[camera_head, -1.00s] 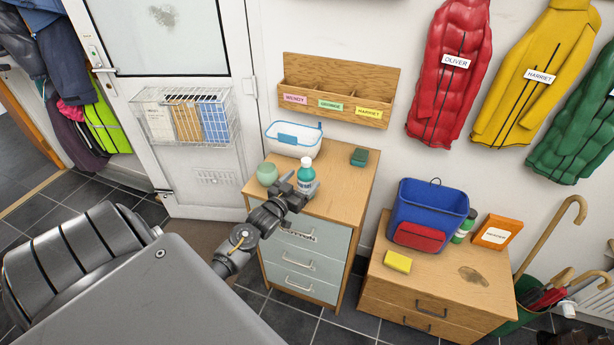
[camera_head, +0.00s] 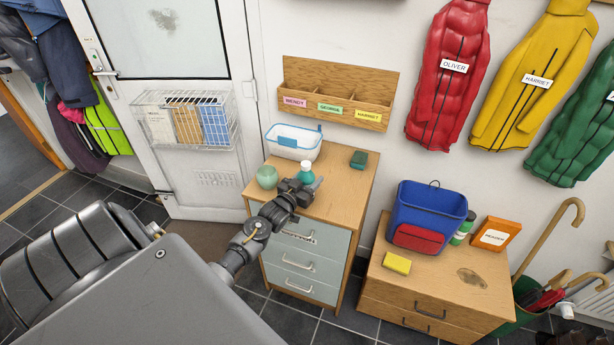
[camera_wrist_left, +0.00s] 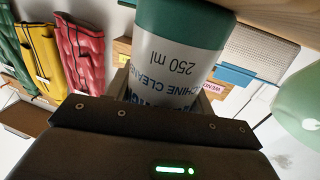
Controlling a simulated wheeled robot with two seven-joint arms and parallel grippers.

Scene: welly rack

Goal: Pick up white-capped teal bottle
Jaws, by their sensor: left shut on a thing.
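The teal bottle with a white cap (camera_head: 306,165) is upright at the front of the wooden top of the drawer cabinet (camera_head: 338,185). My left gripper (camera_head: 304,186) is around its body and shut on it, hiding its lower part in the head view. In the left wrist view the bottle (camera_wrist_left: 180,55) fills the space between the jaws, with a pale label reading "250 ml". I cannot tell whether its base is clear of the wood. My right gripper is not in view.
A round green pot (camera_head: 267,177) stands just left of the bottle. A white and blue basket (camera_head: 293,142) is behind it, and a dark green sponge-like block (camera_head: 358,159) is at the back right. A lower cabinet with a blue bag (camera_head: 430,213) stands to the right.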

